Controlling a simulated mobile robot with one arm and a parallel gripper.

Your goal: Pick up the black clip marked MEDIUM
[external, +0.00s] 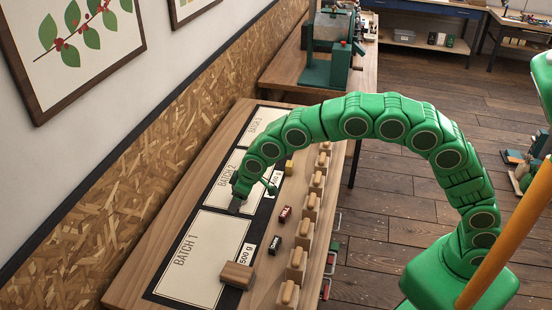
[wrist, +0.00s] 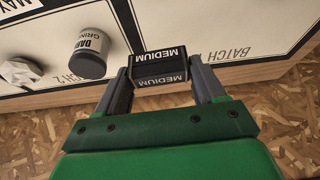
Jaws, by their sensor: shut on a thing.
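The black clip marked MEDIUM (wrist: 160,68) sits between my two fingers in the wrist view, with white lettering on two of its faces. My gripper (wrist: 160,80) is shut on it, one grey finger at each end. In the external view my gripper (external: 238,204) points down over the mat (external: 206,276), between the BATCH 1 and BATCH 2 panels. The held clip is hard to make out there, and I cannot tell its height above the mat.
A red clip (external: 285,214), a dark clip (external: 275,245) and a yellow block (external: 289,167) stand right of the panels. A wooden block (external: 238,275) is near the front. Several wooden pieces (external: 289,294) line the right edge. A grey cylinder (wrist: 88,62) shows in the wrist view.

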